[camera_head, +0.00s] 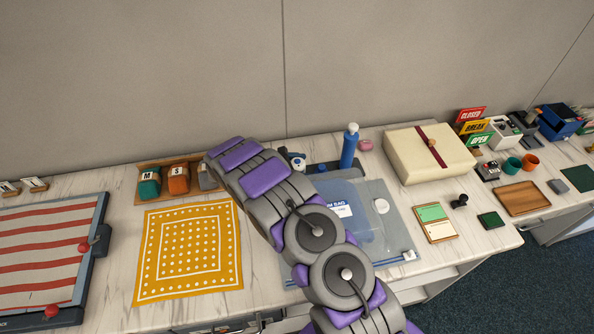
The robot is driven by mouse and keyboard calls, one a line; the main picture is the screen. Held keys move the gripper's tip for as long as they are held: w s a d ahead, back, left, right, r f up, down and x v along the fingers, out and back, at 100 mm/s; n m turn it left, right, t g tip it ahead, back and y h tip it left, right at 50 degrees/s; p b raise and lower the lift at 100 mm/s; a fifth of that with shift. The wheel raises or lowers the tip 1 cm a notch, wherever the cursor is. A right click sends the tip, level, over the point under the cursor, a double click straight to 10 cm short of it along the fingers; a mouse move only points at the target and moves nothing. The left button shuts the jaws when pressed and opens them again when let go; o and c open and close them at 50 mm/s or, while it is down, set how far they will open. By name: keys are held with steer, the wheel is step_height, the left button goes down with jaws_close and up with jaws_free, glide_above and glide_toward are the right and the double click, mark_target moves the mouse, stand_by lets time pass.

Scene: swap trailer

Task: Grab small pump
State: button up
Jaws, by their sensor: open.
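A small blue and white item with a dark tip (297,161), which looks like the small pump, stands on the counter near the wall, left of a blue bottle. It is small in view and its lower part is hard to make out. My gripper (222,155), at the far end of my grey and purple arm, is left of this item, apart from it in the picture. The gripper shows from above and behind, open, with its fingertips hidden and nothing visible in it. A clear vacuum bag (385,232) lies flat, partly behind my arm.
Green (149,184) and orange (178,180) blocks sit in a wooden holder (140,163) left of my gripper. A yellow cloth (190,250) lies in front. A cream box (428,155) is farther right.

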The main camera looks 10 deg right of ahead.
steer(key=shift+a, duration=0.1)
steer(key=c, duration=1.2)
steer(key=shift+r, duration=0.1)
